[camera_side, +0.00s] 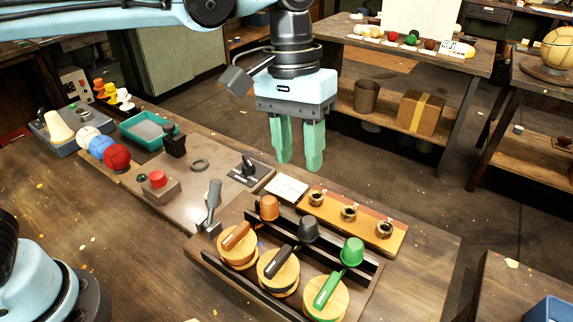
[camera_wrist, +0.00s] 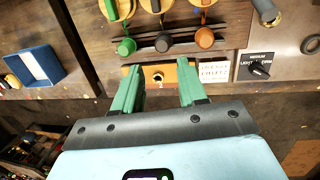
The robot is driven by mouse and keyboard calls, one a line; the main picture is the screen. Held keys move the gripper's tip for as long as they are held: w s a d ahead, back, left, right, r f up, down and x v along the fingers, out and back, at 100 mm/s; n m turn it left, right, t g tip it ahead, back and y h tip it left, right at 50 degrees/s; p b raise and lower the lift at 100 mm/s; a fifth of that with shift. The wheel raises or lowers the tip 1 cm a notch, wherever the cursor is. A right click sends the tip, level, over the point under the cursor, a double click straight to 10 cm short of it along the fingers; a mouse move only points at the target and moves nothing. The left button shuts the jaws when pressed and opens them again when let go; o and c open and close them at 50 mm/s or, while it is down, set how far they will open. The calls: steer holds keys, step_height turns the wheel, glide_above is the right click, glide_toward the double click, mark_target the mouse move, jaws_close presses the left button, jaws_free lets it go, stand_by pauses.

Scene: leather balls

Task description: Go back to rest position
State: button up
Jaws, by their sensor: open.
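My gripper (camera_side: 298,165) has green fingers and hangs in the air above the back edge of the workbench (camera_side: 420,262) in the side view. Its fingers point down and nothing is between them. In the wrist view my gripper (camera_wrist: 160,92) shows its two fingers apart and empty. An orange board (camera_side: 372,232) with several small dark-rimmed cups lies below and to the right of it. The wrist view shows the same orange board (camera_wrist: 180,74) partly behind the fingers.
A dial plate (camera_side: 250,170), a red button box (camera_side: 158,184), coloured balls (camera_side: 117,157) and a green tray (camera_side: 148,131) stand to the left. A blue box (camera_wrist: 35,66) shows in the wrist view.

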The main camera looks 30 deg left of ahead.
steer(key=s+a+f+t, duration=0.2)
steer(key=a, duration=0.5)
steer(key=s+a+f+t+y, duration=0.1)
steer(key=s+a+f+t, duration=0.1)
steer(key=a, duration=0.6)
steer(key=s+a+f+t, duration=0.2)
steer(key=a+t, duration=0.2)
steer(key=a, duration=0.3)
steer(key=shift+a+f+y, duration=0.2)
steer(key=shift+f+y, duration=0.05)
steer(key=shift+y, duration=0.05)
